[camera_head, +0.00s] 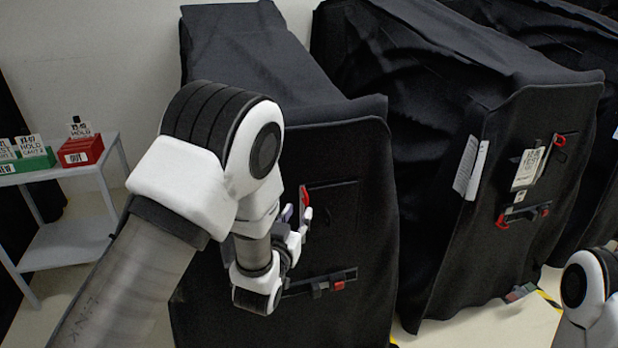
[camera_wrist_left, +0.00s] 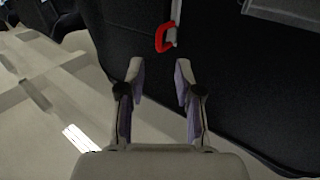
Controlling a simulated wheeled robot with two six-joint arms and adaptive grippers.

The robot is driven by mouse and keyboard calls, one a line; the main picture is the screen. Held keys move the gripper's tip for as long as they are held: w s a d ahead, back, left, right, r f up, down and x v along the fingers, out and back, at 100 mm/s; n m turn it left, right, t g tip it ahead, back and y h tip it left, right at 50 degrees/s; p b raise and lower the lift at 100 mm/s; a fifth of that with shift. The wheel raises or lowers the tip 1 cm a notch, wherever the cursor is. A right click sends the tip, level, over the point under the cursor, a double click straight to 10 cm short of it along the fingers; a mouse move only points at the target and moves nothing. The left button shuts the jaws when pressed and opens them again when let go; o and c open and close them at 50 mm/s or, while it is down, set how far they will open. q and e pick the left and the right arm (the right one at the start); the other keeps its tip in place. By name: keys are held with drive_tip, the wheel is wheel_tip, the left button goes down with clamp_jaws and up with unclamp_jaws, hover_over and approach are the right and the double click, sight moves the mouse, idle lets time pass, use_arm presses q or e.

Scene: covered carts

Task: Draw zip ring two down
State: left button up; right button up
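A red zip ring (camera_head: 304,195) hangs on the front of the near black-covered cart (camera_head: 352,230). In the left wrist view the red ring (camera_wrist_left: 164,38) shows as an open loop at the end of a pale zip strip. It lies just beyond my fingertips, roughly in line with the gap between them, and looks apart from them. My left gripper (camera_head: 293,222) is at the cart's front, partly hidden by its own wrist; in the left wrist view the gripper (camera_wrist_left: 160,72) is open and empty. My right gripper is not in view; only part of my right arm shows at lower right.
A dark latch bar with a red piece (camera_head: 337,286) sits below the ring. A second covered cart (camera_head: 440,240) stands to the right with another red ring (camera_head: 559,141) and labels. A side table (camera_head: 50,178) with red and green bins stands at left.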

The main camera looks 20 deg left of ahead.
sight(306, 201)
use_arm(q)
drive_tip(key=w+p, duration=0.1)
drive_tip(key=w, duration=0.6)
drive_tip(key=shift+d+f+p, duration=0.1)
drive_tip(key=shift+f+p, duration=0.05)
drive_tip(key=shift+p, duration=0.15)
drive_tip(key=shift+w+f, duration=0.15)
drive_tip(key=shift+w, duration=0.1)
clamp_jaws()
